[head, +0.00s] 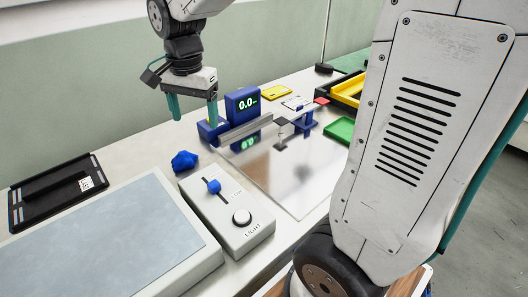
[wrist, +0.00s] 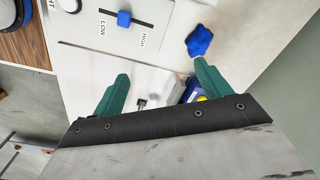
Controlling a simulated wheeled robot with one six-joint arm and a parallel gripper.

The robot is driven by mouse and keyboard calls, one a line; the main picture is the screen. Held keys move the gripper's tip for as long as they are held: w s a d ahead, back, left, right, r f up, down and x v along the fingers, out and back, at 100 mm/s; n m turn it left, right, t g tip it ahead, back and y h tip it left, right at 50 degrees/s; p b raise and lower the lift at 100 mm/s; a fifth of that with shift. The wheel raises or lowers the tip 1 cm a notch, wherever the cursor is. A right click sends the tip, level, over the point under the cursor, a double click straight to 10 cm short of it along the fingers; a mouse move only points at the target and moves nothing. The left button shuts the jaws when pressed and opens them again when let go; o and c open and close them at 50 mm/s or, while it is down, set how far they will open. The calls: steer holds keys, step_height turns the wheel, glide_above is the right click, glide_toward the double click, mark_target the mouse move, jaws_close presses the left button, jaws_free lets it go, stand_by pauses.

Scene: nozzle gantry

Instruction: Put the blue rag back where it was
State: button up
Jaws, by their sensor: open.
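The blue rag (head: 184,160) lies crumpled on the light bench top, behind the light control box and right of the pale panel. It also shows in the wrist view (wrist: 199,41), just beyond the tip of the right finger. The rag is apart from the gripper in the head view.
The control box (head: 226,213) has a blue slider and a round button. The blue display (head: 243,104) reads 0.0 beside a gantry over a glossy plate (head: 315,175). A black tray (head: 58,190) and a large panel (head: 110,240) are at left. Yellow and green trays stand behind.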

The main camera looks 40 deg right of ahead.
steer(key=s+d+n, duration=0.1)
steer(key=s+n, duration=1)
steer(key=s, duration=1.1)
steer(key=shift+s+d+r+n+t, duration=0.2)
steer(key=shift+d+r+n+t, duration=0.15)
steer(key=shift+r+n+t, duration=0.1)
